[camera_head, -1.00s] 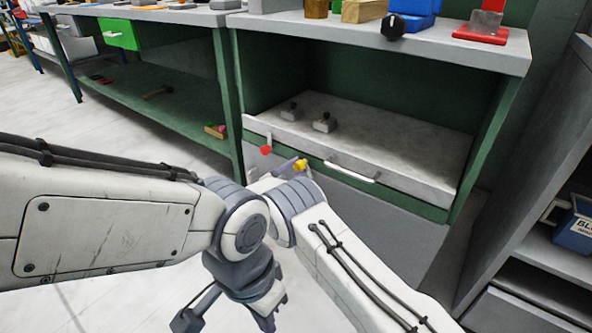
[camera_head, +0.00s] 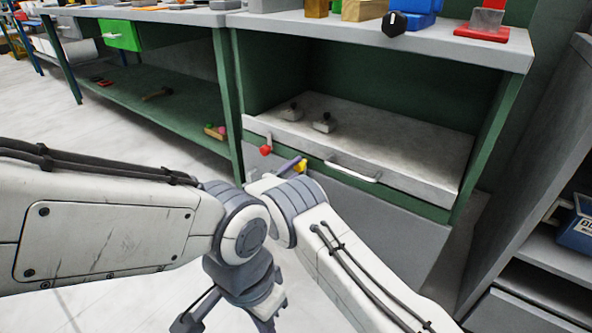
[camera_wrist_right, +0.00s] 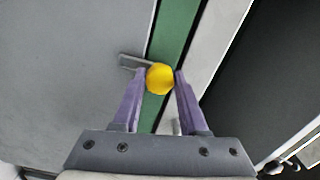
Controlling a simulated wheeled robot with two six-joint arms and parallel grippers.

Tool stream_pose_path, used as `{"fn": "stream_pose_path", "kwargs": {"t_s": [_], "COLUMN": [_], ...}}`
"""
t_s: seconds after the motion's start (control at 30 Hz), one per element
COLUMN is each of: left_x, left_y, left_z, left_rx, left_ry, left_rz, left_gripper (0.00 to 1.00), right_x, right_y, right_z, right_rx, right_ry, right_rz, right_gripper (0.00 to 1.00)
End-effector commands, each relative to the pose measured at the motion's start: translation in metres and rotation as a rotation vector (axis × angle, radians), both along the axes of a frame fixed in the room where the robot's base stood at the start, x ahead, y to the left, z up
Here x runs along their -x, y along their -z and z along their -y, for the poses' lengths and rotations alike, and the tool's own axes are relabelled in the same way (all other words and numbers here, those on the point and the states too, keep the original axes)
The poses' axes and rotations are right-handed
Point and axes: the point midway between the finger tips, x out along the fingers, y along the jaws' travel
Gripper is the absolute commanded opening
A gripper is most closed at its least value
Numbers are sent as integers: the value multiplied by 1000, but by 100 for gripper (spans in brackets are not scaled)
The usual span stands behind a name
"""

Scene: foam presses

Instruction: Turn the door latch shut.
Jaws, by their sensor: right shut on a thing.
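The latch's yellow knob (camera_head: 301,166) is at the upper left of the grey door panel (camera_head: 385,232), close to the green strip under the tray. My right gripper (camera_head: 294,165) reaches it from the front. In the right wrist view the yellow knob (camera_wrist_right: 160,79) sits between the tips of the purple fingers (camera_wrist_right: 159,84), which are shut on it. A short grey bar (camera_wrist_right: 133,62) shows beside the knob, over the grey panel and near the green strip. My left gripper's body (camera_head: 250,295) hangs at the bottom of the head view; its fingertips are not clear.
A lever with a red knob (camera_head: 266,149) hangs close by on the left. A white handle (camera_head: 353,172) is to the right of the latch. The bench top (camera_head: 290,24) overhangs above. A grey shelf unit (camera_head: 553,252) stands at the right. Open floor lies left.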

Motion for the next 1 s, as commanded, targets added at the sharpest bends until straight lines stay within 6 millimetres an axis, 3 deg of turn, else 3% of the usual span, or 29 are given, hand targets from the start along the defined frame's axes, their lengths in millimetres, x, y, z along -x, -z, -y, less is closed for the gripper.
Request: {"fn": "stream_pose_path", "kwargs": {"t_s": [0.4, 0.43, 0.5, 1.0], "left_x": [0, 0, 0, 0], "left_y": [0, 0, 0, 0], "left_z": [0, 0, 0, 0], "left_rx": [0, 0, 0, 0], "left_ry": [0, 0, 0, 0], "left_rz": [0, 0, 0, 0], "left_gripper": [0, 0, 0, 0], "right_x": [2, 2, 1, 4], "right_y": [1, 1, 1, 0], "right_z": [0, 0, 0, -6], "right_rx": [-5, -6, -5, -5], "right_ry": [2, 2, 1, 0], "right_rz": [3, 2, 2, 2], "right_gripper": [0, 50, 72, 72]}}
